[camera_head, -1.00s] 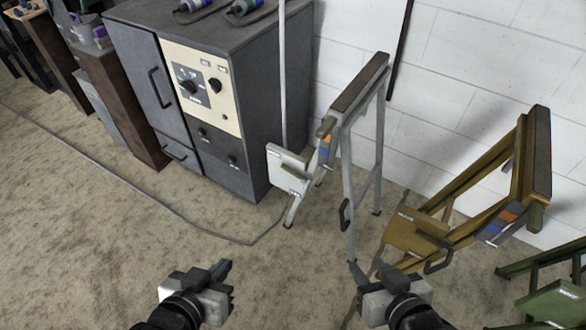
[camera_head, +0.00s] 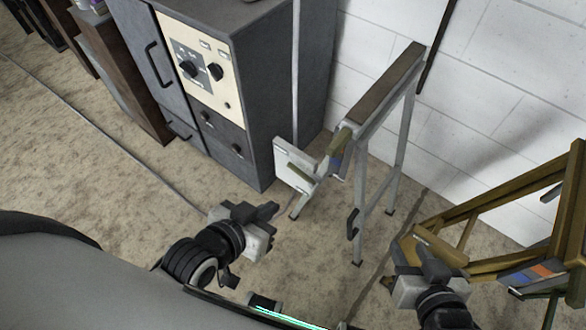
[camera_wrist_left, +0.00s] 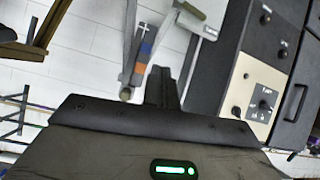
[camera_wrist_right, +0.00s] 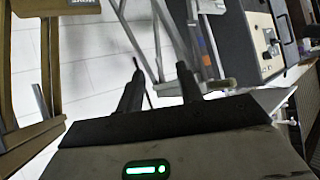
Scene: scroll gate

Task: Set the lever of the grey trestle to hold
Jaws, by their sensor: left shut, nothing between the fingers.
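The grey trestle (camera_head: 398,140) stands upright near the white wall, with a brown top bar. At its near end are a short olive handle (camera_head: 341,138), seemingly the lever, and a blue and orange marking (camera_head: 336,161). That marking shows in the left wrist view (camera_wrist_left: 142,66) and right wrist view (camera_wrist_right: 204,46). I cannot read which setting the lever is at. My left gripper (camera_head: 276,211) is shut and empty, below and left of the trestle's near end, apart from it. My right gripper (camera_head: 420,246) is open and empty, right of the trestle's near leg.
A dark grey cabinet (camera_head: 270,95) with a cream knob panel (camera_head: 200,65) stands left of the trestle. A pale plate (camera_head: 293,163) sits at the trestle's near end. A yellow-brown trestle (camera_head: 500,205) stands right, close to my right gripper. Open carpet lies at left.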

